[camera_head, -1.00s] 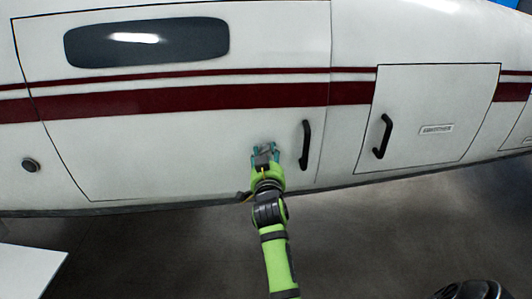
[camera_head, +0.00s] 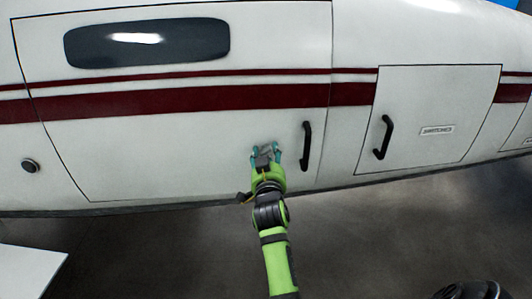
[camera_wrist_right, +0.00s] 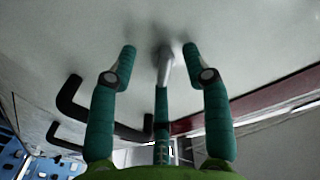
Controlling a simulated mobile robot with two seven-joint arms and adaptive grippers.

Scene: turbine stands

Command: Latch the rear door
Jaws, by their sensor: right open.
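A large white door (camera_head: 200,140) with a dark window fills the left and middle of the head view. It looks flush with the fuselage. A black bar handle (camera_head: 306,146) stands near its right edge. My right gripper (camera_head: 267,150) is at the door's lower part, left of that handle, with its fingers apart. A small grey metal piece (camera_head: 266,149) shows between the fingers. In the right wrist view the open teal fingers (camera_wrist_right: 160,62) stand on either side of a grey rod-like piece (camera_wrist_right: 165,65) at the white surface. I cannot tell whether they touch it. My left gripper is out of view.
A smaller door panel (camera_head: 430,110) with its own black handle (camera_head: 383,138) lies to the right. A round dark fitting (camera_head: 30,165) sits on the fuselage at left. A white surface (camera_head: 28,272) juts in at lower left.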

